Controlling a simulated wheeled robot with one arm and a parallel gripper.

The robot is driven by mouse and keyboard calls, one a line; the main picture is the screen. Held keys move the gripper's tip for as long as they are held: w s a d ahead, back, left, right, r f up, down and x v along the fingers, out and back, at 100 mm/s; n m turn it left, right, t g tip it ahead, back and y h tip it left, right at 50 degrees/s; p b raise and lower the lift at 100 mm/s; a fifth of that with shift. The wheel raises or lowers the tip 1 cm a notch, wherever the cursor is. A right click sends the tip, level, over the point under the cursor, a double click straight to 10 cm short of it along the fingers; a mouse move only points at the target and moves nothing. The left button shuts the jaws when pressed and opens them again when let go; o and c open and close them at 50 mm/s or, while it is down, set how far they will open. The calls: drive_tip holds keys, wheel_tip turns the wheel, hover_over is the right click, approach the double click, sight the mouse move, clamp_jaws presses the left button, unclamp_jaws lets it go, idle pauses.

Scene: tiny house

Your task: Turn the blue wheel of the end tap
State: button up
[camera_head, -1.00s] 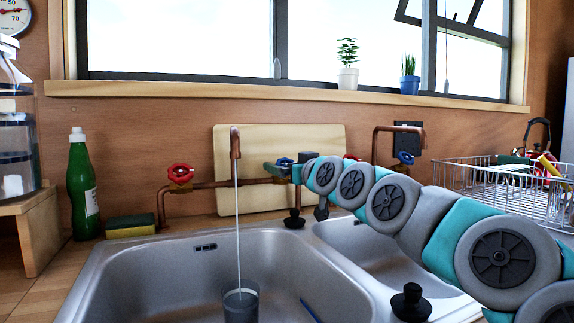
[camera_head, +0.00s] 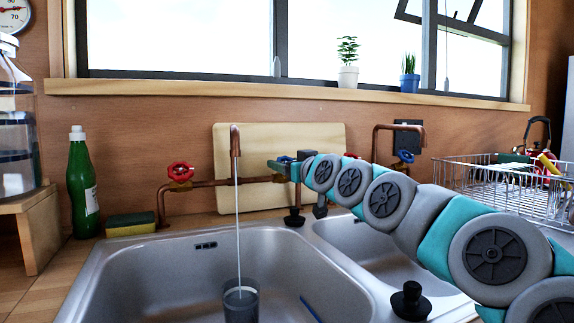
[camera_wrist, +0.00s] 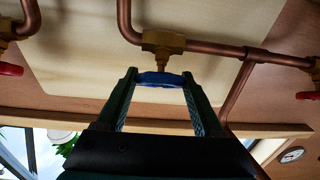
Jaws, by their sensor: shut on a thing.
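A blue wheel (camera_wrist: 159,79) sits on a brass valve of the copper pipe, between my fingertips in the wrist view. My gripper (camera_wrist: 158,76) is shut on it, one finger at each side. In the head view my gripper (camera_head: 281,166) is at the left tap's pipe, right of its copper spout (camera_head: 235,142); the held wheel is mostly hidden there. Water runs from this spout into a cup (camera_head: 240,302) in the left basin. Another blue wheel (camera_head: 405,156) is on the right tap, apart from my gripper. A red wheel (camera_head: 180,172) is at the left.
A cutting board (camera_head: 225,195) leans on the wall behind the pipes. A green bottle (camera_head: 81,190) and a sponge (camera_head: 131,224) stand left of the sink (camera_head: 120,255). A wire dish rack (camera_head: 480,180) is at the right. Black plugs are near the basins.

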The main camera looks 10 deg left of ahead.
drive_tip(key=shift+c, duration=1.2)
drive_tip(key=shift+r+m, duration=0.1)
drive_tip(key=shift+m, duration=0.2)
drive_tip(key=shift+d+r+m+t+h, duration=0.1)
drive_tip(key=shift+r+m+t+h, duration=0.05)
drive_tip(key=shift+m+t+h, duration=0.3)
drive_tip(key=shift+h+p, duration=0.25)
drive_tip(key=shift+p, duration=0.1)
drive_tip(key=shift+m+t+h, duration=0.45)
drive_tip(key=shift+m+h, duration=0.15)
drive_tip(key=shift+m, duration=0.45)
drive_tip(key=o, duration=1.4)
drive_tip(key=shift+f, duration=0.2)
drive_tip(key=shift+s, duration=0.15)
